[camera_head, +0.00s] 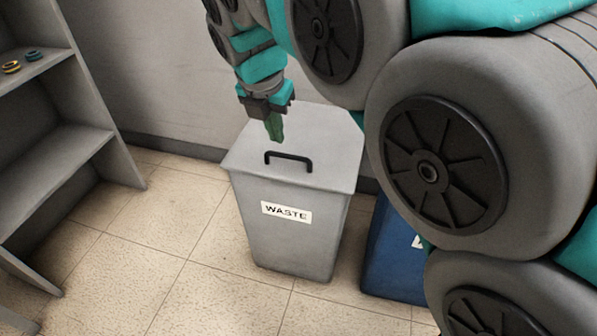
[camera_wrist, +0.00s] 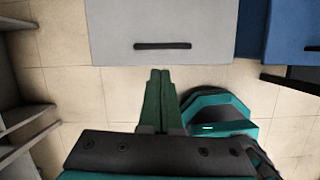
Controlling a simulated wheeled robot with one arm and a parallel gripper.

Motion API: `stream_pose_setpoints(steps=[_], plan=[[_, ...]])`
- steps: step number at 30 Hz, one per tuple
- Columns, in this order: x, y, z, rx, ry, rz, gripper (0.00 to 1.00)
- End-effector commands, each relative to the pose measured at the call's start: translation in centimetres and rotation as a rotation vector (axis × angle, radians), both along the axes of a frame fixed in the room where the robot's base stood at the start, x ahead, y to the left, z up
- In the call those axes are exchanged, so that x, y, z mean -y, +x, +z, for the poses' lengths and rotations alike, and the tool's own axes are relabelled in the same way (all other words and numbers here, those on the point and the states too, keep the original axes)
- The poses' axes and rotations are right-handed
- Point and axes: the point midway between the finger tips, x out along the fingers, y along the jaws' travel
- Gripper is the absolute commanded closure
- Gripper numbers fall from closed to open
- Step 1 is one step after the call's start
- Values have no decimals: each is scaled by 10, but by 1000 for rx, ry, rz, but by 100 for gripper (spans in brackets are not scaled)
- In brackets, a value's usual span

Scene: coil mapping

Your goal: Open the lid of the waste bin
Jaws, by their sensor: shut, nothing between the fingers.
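The grey waste bin (camera_head: 290,235) stands on the tiled floor, with a label reading "WASTE" on its front. Its lid (camera_head: 325,150) is down and carries a black handle (camera_head: 289,157). In the wrist view the lid (camera_wrist: 205,20) and handle (camera_wrist: 162,45) lie at the top, beyond my fingertips. My gripper (camera_head: 275,138) has green fingers that are shut with nothing between them. It points down over the lid, and in the head view its tips appear just behind the handle, apart from it. The wrist view also shows the shut fingers (camera_wrist: 159,72).
A blue bin (camera_head: 392,265) stands right of the waste bin, partly hidden by my arm. Grey shelves (camera_head: 60,165) stand at the left, with small rings (camera_head: 11,67) on one shelf. A wall is behind the bin. The floor left of it is clear.

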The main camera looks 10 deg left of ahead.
Motion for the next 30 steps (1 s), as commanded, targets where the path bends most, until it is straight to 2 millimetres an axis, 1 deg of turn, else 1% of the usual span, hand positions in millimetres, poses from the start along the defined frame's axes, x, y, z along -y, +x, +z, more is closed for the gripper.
stream_pose_setpoints(steps=[1, 4, 8, 11, 14, 24, 27, 30], plan=[[-10, 1, -2, 6, -9, 51, 100], [-18, 1, -2, 10, -24, 108, 100], [-19, 3, -6, 11, -27, 120, 100], [-18, 5, -14, 9, -28, 116, 100], [-17, 9, -27, 8, -29, 115, 100], [-15, 26, -82, 9, -28, 113, 100], [-15, 29, -92, 10, -27, 113, 100], [-15, 31, -96, 12, -26, 114, 100]])
